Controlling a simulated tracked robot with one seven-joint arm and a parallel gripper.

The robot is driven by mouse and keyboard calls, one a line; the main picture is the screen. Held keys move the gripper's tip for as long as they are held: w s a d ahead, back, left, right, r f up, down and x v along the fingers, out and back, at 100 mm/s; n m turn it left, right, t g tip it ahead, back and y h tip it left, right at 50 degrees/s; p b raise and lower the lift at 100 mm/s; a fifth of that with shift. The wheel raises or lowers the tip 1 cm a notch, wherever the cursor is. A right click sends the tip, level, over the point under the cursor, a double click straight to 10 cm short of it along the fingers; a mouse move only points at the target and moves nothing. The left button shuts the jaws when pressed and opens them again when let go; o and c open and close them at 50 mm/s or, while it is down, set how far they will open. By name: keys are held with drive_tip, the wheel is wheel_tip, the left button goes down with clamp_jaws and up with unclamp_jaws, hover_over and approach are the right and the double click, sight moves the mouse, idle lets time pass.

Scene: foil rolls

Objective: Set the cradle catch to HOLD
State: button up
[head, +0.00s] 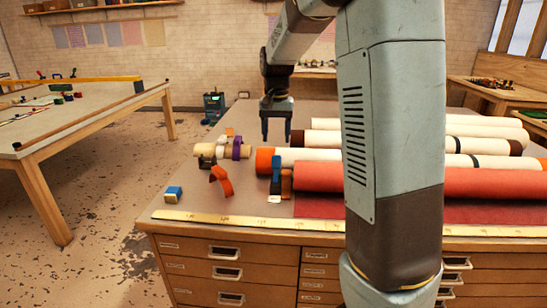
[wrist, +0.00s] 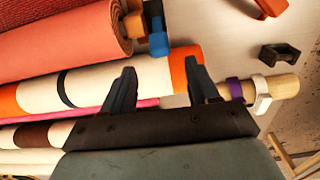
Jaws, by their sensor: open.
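My gripper (head: 277,138) hangs fingers down, open and empty, above the cabinet top near the left ends of the rolls. In the wrist view its fingers (wrist: 163,68) are spread across the white roll with the orange end (wrist: 190,68). A blue upright piece (head: 276,168) stands beside an orange block (head: 286,184) at the end of the large red roll (head: 400,181); the blue piece also shows in the wrist view (wrist: 157,42). These may be the cradle catch, but I cannot tell. No HOLD marking is legible. The gripper appears apart from the blue piece.
Several pale rolls (head: 430,130) lie behind the red one. A tan rod (wrist: 285,87) carries purple (wrist: 234,90) and white (wrist: 261,95) rings. An orange bracket (head: 222,181), dark bracket (wrist: 279,54) and blue block (head: 173,193) lie left. A yellow ruler (head: 235,219) runs along the front edge.

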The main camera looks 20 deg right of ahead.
sight(276, 156)
wheel_tip(276, 156, down, 8)
drive_tip(key=shift+r, duration=0.1)
idle(0.4)
